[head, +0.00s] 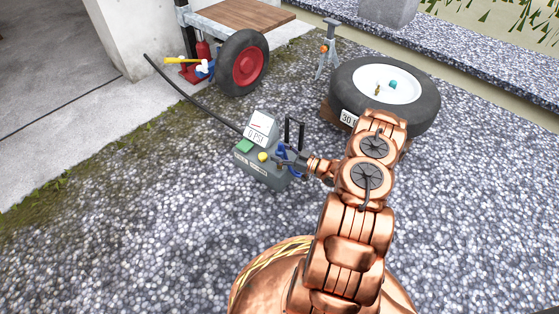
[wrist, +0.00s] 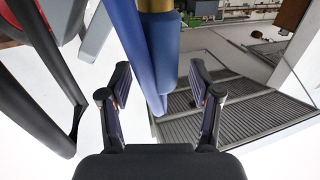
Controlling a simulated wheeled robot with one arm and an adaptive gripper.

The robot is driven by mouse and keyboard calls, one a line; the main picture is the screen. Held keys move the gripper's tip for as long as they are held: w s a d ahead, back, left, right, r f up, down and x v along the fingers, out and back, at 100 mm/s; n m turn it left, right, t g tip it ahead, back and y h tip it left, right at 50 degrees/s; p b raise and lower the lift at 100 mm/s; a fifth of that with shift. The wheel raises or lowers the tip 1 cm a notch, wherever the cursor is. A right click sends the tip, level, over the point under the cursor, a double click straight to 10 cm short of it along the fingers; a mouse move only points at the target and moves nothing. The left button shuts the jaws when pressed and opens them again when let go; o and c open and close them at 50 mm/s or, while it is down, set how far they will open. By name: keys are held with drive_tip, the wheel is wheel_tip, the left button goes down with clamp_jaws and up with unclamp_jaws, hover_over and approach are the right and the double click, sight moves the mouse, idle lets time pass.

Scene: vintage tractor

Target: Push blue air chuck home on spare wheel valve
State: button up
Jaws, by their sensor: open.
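The spare wheel (head: 428,98) lies flat at the right in the head view, a black tyre with a white rim. A small brass-coloured stem, seemingly the valve (head: 377,91), stands inside the rim. My gripper (head: 280,158) is open at the grey inflator box, well left of the wheel. The blue air chuck (head: 283,148) shows beside the gripper at the box. In the wrist view, a blue cylinder with a brass-coloured top, seemingly the chuck (wrist: 165,50), is between and beyond the spread fingers of my gripper (wrist: 160,71). I see no finger closed on it.
The inflator box (head: 262,170) has a "0 PSI" display, a green button and a yellow knob. A black hose (head: 185,92) runs behind it. A teal cap-like piece (head: 393,84) is on the rim. A jack stand (head: 327,50) is behind. Gravel between box and wheel looks clear.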

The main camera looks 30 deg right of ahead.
drive_tip(key=shift+a, duration=0.1)
clamp_jaws()
idle(0.5)
